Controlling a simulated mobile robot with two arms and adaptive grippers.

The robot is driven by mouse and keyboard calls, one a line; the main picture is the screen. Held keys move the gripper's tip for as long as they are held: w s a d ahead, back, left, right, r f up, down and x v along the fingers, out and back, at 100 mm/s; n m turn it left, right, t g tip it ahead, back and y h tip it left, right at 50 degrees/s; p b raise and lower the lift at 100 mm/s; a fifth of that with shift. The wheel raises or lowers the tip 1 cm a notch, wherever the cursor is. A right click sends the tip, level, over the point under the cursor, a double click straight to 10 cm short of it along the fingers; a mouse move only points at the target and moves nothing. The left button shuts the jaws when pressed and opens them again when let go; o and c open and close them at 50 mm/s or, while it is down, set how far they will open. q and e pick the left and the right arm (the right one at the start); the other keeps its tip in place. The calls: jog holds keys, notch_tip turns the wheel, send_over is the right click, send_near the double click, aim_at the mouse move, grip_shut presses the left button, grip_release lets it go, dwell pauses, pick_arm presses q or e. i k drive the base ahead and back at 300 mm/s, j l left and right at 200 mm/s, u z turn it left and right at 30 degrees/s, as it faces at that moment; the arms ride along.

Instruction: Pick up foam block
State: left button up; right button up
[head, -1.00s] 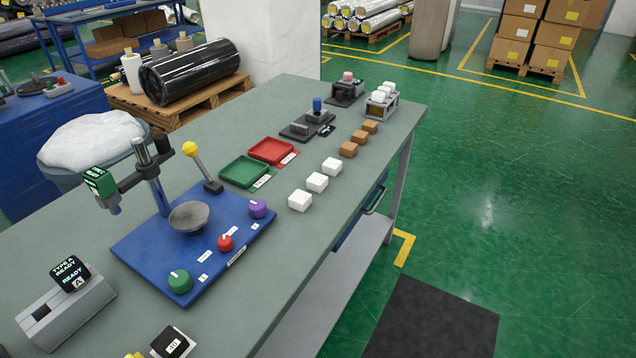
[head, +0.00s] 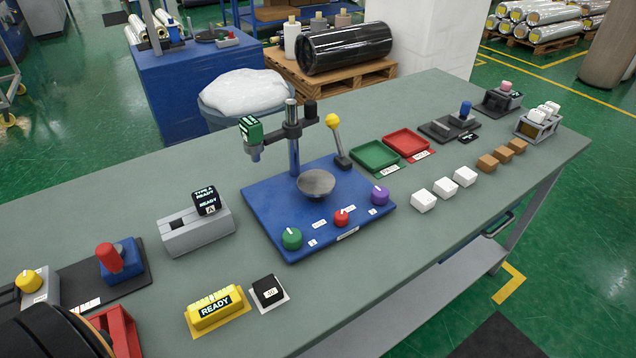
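Three white blocks, which look like foam, stand apart in a row on the grey-green table: a near one (head: 423,201), a middle one (head: 445,188) and a far one (head: 465,176). Several brown blocks (head: 488,163) continue the row towards the back right. More small white blocks (head: 545,110) sit in a grey holder (head: 536,127) at the table's far right. Neither of my grippers is in view, and nothing touches the row of blocks.
A blue plate (head: 270,203) carries a stand, a metal bowl (head: 316,183) and coloured knobs. Green (head: 374,156) and red (head: 407,142) trays lie behind the white blocks. A yellow READY box (head: 217,310) is at the front. A dark rounded object (head: 45,335) fills the lower left corner.

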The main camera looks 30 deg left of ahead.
aim_at(445, 188)
jog(key=i+l+u, duration=0.15)
jog(key=l, duration=0.5)
jog(key=l+u, duration=0.1)
jog(key=l, duration=0.6)
jog(key=i, duration=0.05)
